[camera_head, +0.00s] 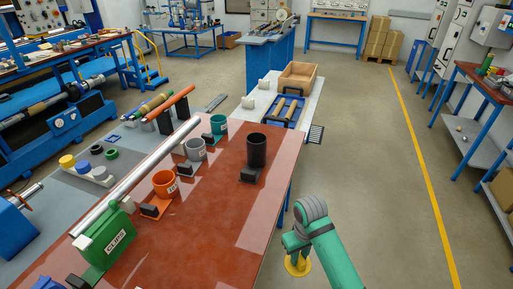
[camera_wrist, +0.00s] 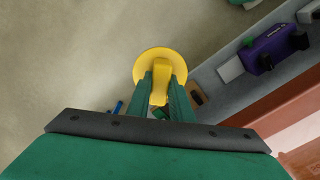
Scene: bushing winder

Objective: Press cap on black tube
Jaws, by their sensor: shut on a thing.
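The black tube (camera_head: 257,150) stands upright on the red-brown tabletop (camera_head: 215,215), near its right edge, in a small holder with a dark block. No cap shows on its top. My gripper (camera_head: 296,246) is right of the table, over the floor side. Its green fingers are shut on the handle of a round yellow cap (camera_head: 298,268). In the wrist view the yellow cap (camera_wrist: 150,62) sits beyond the fingertips (camera_wrist: 160,88), disc facing away from me. The cap is apart from the tube, nearer the camera and to its right.
Orange (camera_head: 166,184), grey (camera_head: 196,149) and teal (camera_head: 218,124) cups stand left of the tube. A green-based device with a long silver bar (camera_head: 140,175) lies along the table. Coloured caps (camera_head: 84,167) sit at far left. A purple tool (camera_wrist: 268,48) shows in the wrist view.

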